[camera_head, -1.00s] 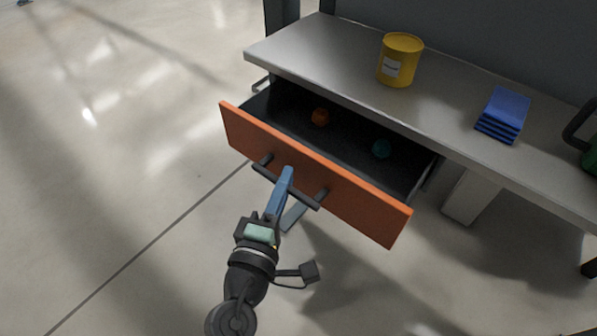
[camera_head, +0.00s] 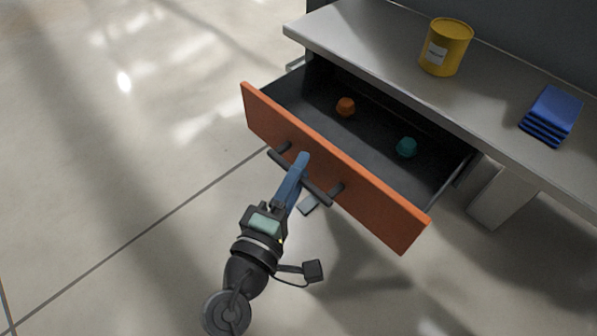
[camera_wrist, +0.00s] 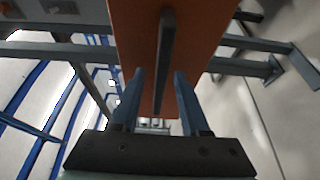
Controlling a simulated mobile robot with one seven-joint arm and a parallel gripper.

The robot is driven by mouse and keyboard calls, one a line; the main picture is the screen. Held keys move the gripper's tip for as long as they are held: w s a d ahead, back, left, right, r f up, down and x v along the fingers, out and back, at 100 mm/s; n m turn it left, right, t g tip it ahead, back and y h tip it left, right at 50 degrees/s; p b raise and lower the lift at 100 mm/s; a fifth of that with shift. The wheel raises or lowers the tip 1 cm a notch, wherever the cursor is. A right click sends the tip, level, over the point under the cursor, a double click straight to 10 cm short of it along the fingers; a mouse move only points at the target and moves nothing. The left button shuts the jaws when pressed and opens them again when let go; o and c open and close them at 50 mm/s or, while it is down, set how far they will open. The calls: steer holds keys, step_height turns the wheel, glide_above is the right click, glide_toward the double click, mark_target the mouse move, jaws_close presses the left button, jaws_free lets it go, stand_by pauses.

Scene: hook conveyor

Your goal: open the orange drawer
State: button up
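The orange drawer (camera_head: 380,202) is pulled well out from under the grey worktop, and its dark inside shows. A dark bar handle (camera_head: 330,198) stands off its front. My gripper (camera_head: 304,180) is at the handle, one blue finger above the bar and one below. In the wrist view the bar (camera_wrist: 166,45) runs between the two fingers of my gripper (camera_wrist: 160,80), with orange front showing in gaps beside it. The fingers stand apart, around the bar; contact with it is not clear. An orange ball (camera_head: 345,107) and a teal ball (camera_head: 406,147) lie in the drawer.
The grey worktop (camera_head: 375,55) above the drawer carries a yellow tin (camera_head: 446,46) and a blue stacked item (camera_head: 552,116). A grey support (camera_head: 502,198) stands under the worktop at right. The floor (camera_head: 130,150) at left is open.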

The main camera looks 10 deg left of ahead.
steer(key=v, duration=1.3)
steer(key=shift+r, duration=0.1)
